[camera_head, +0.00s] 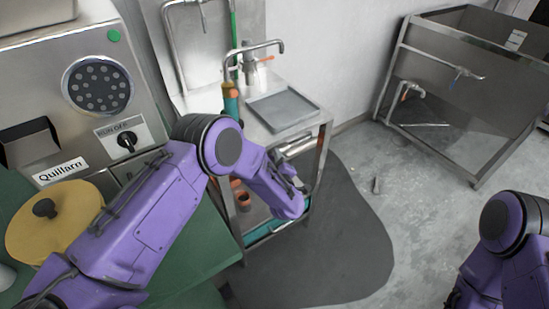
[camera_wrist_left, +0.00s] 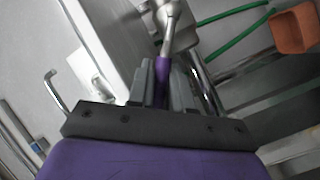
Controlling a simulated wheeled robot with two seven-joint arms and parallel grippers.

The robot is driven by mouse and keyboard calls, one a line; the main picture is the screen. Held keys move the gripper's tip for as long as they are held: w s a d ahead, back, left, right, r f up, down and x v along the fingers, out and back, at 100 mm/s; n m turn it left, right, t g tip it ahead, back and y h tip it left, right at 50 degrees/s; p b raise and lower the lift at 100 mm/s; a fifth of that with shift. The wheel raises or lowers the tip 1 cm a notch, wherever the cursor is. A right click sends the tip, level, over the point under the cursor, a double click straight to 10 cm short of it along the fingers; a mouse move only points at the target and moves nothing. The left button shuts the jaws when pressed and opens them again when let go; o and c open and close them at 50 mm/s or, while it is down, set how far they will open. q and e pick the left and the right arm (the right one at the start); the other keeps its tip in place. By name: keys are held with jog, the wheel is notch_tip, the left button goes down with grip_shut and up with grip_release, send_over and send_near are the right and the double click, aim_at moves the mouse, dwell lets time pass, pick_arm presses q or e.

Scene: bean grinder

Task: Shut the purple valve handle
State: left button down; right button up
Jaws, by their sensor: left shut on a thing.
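The purple valve handle (camera_wrist_left: 162,66) shows in the left wrist view as a short purple grip at the end of a metal lever (camera_wrist_left: 175,30). My left gripper (camera_wrist_left: 162,85) is shut on it, one grey finger on each side. In the head view my left gripper (camera_head: 296,184) is low at the front of the steel sink table, below its top. There the handle is hidden behind my gripper and arm. My right arm shows at the lower right of the head view, but its gripper is out of view.
The steel table (camera_head: 318,118) carries a grey tray (camera_head: 283,108) and a tap (camera_head: 262,46). A steel grinder (camera_head: 60,85) stands at left. A second steel sink (camera_head: 440,110) is at the upper right. Dark wet floor (camera_head: 345,235) lies clear right of my left gripper.

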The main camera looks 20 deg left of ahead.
pick_arm(q)
jog(key=c, duration=1.1)
grip_release()
jog(key=f+v, duration=0.1)
jog(key=v, duration=0.9)
jog(key=shift+s+r+b, duration=0.2)
jog(key=shift+r+b, duration=0.25)
jog(key=shift+r, duration=0.05)
jog(key=shift+c, duration=0.3)
